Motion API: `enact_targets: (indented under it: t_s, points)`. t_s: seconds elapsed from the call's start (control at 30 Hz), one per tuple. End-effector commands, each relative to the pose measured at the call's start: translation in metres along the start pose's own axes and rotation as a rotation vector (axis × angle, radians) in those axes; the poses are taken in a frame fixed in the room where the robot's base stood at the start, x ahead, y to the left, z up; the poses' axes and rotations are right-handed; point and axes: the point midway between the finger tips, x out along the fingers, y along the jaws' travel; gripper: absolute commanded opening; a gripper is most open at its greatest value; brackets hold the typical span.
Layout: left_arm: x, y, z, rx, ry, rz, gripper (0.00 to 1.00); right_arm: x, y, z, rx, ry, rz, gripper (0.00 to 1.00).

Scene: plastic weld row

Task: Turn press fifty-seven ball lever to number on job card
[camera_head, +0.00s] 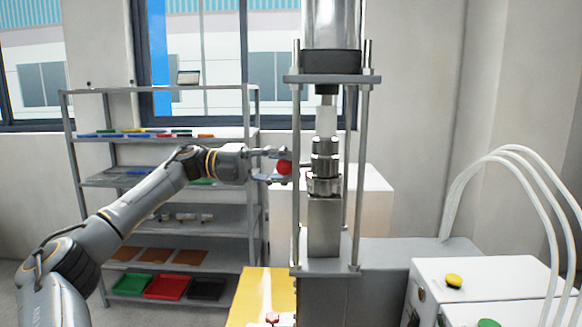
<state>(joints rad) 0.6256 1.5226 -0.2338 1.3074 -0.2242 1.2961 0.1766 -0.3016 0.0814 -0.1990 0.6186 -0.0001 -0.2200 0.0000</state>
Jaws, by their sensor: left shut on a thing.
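The press (324,210) stands at the centre right, with a metal tool column between upright rods under a dark top plate. A red ball (284,167) shows at its left side, next to a rod. My left gripper (283,166) reaches in from the left and is shut on the red ball. The lever's arm behind the ball is mostly hidden. No number scale can be read. A small card-like panel (188,77) stands on the shelf top, too small to read; I cannot tell if it is the job card. My right gripper is not in view.
A grey shelf rack (160,138) with coloured trays stands behind my left arm. A white cabinet (480,285) with a yellow button (454,281) and white hoses (520,170) is at the right. A yellow surface (258,295) lies at the press's front left.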

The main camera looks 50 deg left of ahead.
Motion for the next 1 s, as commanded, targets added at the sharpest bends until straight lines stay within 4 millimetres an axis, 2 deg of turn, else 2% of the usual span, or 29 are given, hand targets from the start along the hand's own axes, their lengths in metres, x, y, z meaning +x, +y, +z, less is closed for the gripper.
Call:
enact_targets:
  t_s: [0.03, 0.07, 0.17, 0.2, 0.57, 0.67, 1.0]
  points:
    - [0.0, 0.0, 0.001, 0.001, -0.003, 0.002, 0.0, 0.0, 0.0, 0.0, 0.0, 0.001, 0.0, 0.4]
    - [0.0, 0.0, 0.001, 0.001, -0.003, 0.002, 0.36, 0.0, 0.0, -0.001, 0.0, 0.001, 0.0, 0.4]
    - [0.0, 0.0, 0.001, 0.001, -0.003, 0.002, 0.56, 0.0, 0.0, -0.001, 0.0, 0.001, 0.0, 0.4]
    - [0.0, 0.0, 0.001, 0.001, -0.003, 0.002, 0.58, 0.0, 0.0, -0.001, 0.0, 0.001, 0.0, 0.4]
    - [-0.005, 0.001, 0.001, -0.002, -0.004, 0.004, 0.58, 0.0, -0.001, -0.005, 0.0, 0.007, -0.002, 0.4]
    - [-0.018, 0.002, 0.001, -0.004, -0.006, 0.007, 0.58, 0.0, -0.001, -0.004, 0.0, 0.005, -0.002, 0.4]
    - [-0.09, 0.0, 0.002, 0.003, -0.009, -0.001, 0.58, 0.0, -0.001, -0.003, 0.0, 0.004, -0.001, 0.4]
